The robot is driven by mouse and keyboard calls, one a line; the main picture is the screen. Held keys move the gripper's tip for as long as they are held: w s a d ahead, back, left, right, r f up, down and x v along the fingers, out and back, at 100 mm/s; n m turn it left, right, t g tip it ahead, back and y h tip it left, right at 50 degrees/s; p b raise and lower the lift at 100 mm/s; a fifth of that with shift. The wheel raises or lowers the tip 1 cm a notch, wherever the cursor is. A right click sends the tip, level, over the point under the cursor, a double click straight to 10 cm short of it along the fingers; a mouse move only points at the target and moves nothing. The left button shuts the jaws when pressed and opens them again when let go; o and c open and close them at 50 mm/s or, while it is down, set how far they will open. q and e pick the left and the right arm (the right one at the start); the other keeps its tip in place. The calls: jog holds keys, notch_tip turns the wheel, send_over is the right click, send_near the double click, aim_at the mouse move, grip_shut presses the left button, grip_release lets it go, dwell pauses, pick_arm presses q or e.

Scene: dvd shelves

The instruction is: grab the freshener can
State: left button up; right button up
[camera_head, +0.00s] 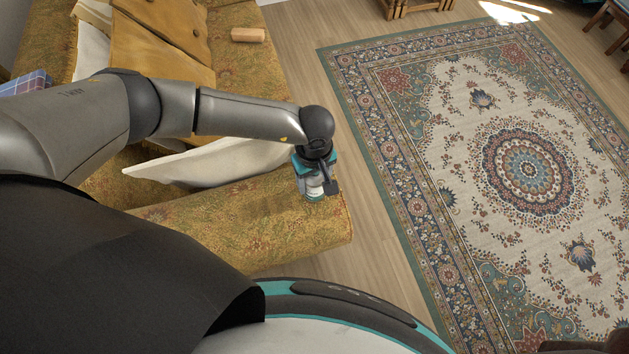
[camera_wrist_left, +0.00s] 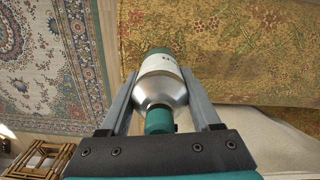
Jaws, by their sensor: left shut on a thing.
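The freshener can (camera_wrist_left: 160,82) is silver and white with a green cap and a green base. It lies between the two fingers of my left gripper (camera_wrist_left: 160,90) in the left wrist view, and the fingers are shut on it. In the head view, my left gripper (camera_head: 318,186) is at the front right end of the sofa arm, with the can (camera_head: 314,195) partly hidden by it. I cannot tell whether the can touches the sofa arm. My right gripper is not in view.
The yellow patterned sofa arm (camera_head: 240,218) is under and beside my left gripper. A white cloth (camera_head: 215,163) and a brown cushion (camera_head: 160,45) lie on the sofa. A small wooden block (camera_head: 248,35) sits farther back. A patterned rug (camera_head: 500,150) covers the open floor to the right.

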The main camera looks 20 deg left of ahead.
pick_arm(q)
grip_shut()
jog(key=shift+r, duration=0.1)
